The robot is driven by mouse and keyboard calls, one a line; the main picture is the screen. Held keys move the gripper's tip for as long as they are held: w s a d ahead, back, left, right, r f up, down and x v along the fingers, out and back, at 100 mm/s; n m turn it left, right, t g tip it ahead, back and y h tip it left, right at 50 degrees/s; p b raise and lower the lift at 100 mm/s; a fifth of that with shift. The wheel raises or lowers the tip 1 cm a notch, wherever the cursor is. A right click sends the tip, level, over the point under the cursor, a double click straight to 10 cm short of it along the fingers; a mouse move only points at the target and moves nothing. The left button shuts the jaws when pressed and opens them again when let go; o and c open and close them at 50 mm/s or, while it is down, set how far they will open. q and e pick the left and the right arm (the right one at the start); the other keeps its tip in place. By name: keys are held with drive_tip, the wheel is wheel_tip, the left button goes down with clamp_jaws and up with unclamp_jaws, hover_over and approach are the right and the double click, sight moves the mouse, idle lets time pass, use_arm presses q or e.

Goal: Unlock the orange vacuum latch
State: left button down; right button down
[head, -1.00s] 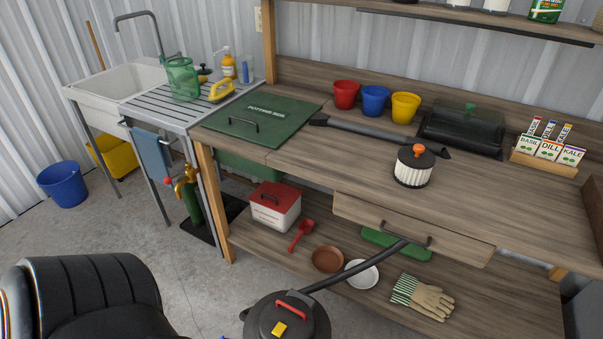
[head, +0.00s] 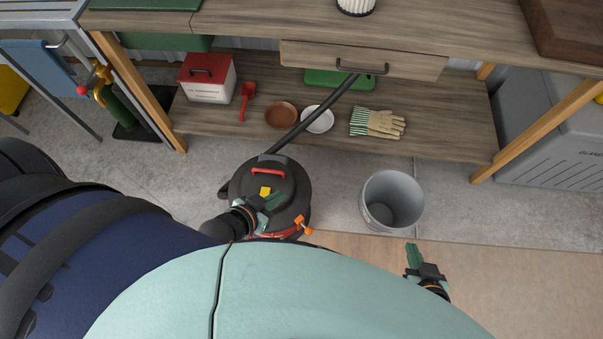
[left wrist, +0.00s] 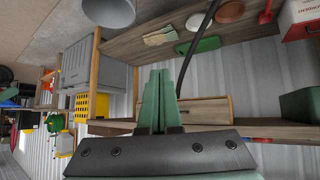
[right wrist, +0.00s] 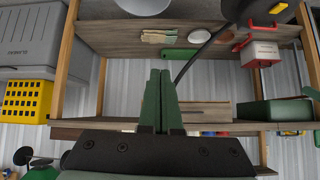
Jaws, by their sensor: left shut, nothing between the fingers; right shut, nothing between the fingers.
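The black round vacuum (head: 288,178) stands on the floor in front of the workbench, with a red handle (head: 268,171) and a yellow patch on its lid. Its orange latch (head: 306,228) sticks out at the near right side of the body, by a red-orange rim. My left gripper (head: 273,201) is shut and empty, in front of the lid in the head view and left of the latch; whether it touches the vacuum I cannot tell. My right gripper (head: 411,254) is shut and empty, well right of the vacuum. Part of the vacuum (right wrist: 250,12) shows in the right wrist view.
The vacuum's black hose (head: 312,118) runs up toward the workbench drawer (head: 362,60). The lower shelf (head: 440,125) holds gloves, bowls and a red-lidded box. Bare floor lies right of the bucket.

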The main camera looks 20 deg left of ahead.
use_arm(q)
drive_tip(key=shift+d, duration=0.15)
use_arm(e)
drive_tip(key=shift+d, duration=0.15)
